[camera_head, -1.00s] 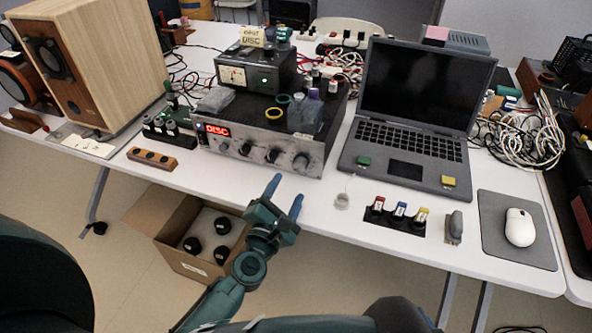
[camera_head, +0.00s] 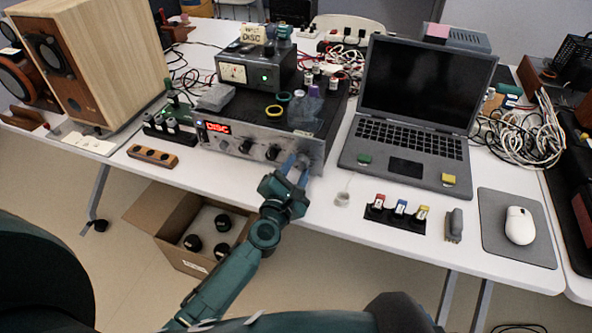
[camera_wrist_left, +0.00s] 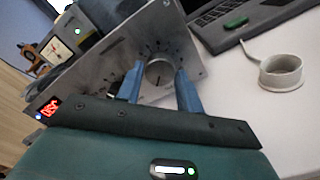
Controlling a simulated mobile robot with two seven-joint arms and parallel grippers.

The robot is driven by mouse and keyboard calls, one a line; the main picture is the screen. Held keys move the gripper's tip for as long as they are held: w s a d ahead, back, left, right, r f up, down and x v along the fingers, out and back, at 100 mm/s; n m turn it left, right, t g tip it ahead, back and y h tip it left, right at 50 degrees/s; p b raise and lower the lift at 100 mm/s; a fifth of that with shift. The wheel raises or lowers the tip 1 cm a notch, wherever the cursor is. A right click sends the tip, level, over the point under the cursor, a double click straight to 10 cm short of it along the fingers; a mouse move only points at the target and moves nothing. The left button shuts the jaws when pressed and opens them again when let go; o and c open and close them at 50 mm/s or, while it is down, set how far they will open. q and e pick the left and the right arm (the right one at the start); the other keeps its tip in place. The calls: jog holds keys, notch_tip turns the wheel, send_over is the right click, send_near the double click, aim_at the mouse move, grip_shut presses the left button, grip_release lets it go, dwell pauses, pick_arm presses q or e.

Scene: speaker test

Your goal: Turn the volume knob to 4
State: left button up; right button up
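The volume knob, the large round knob at the right end of the amplifier's front, shows in the left wrist view (camera_wrist_left: 160,72) with marks around it. In the head view the fingers partly cover it. The grey amplifier (camera_head: 240,143) has a lit red "DISC" display at its left. My left gripper (camera_head: 297,169) reaches up to the knob. In the left wrist view its blue fingers (camera_wrist_left: 160,84) stand on either side of the knob, very close to its edges. I cannot tell whether they press on it. My right gripper is not in view.
A laptop (camera_head: 408,130) stands right of the amplifier. A white ring-shaped roll (camera_head: 342,199) lies on the table near the gripper. Red, blue and yellow blocks (camera_head: 399,208) stand further right. An open cardboard box (camera_head: 178,237) is on the floor below.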

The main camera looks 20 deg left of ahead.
pick_arm(q)
jog(key=c, duration=0.5)
